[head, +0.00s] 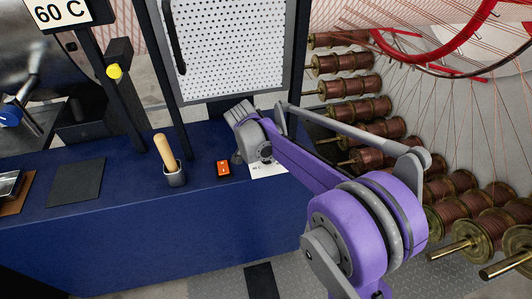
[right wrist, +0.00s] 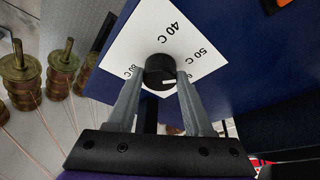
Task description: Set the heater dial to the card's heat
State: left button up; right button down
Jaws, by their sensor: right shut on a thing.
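The card (head: 60,12) at the top left of the head view reads "60 C". The black heater dial (right wrist: 160,67) sits on a white plate (right wrist: 135,45) printed with temperatures; the plate also shows on the blue bench in the head view (head: 270,172). "40 C" and "50 C" are readable; a label at the left is unclear, and one at the right is partly hidden by a finger. A white mark shows low on the dial, towards the gripper. My right gripper (right wrist: 158,84) is shut on the dial, a finger on each side. My left gripper is out of view.
An orange switch (head: 223,168) and a wooden-handled tool in a holder (head: 175,179) stand left of the dial on the blue bench (head: 120,235). A perforated panel (head: 235,50) rises behind. Several copper-wound spools (head: 345,87) with taut threads fill the right side.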

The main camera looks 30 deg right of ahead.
jog(key=m, duration=0.2)
jog(key=m+g, duration=0.1)
jog(key=m, duration=0.1)
jog(key=m+g, duration=0.1)
jog(key=shift+w+m, duration=0.25)
jog(key=shift+m, duration=0.15)
dwell(0.4)
jog(key=shift+c, duration=1.5)
grip_release()
jog(key=v, duration=0.7)
jog(key=shift+r+p, duration=0.25)
jog(key=shift+p, duration=0.15)
jog(key=shift+w+a, duration=0.1)
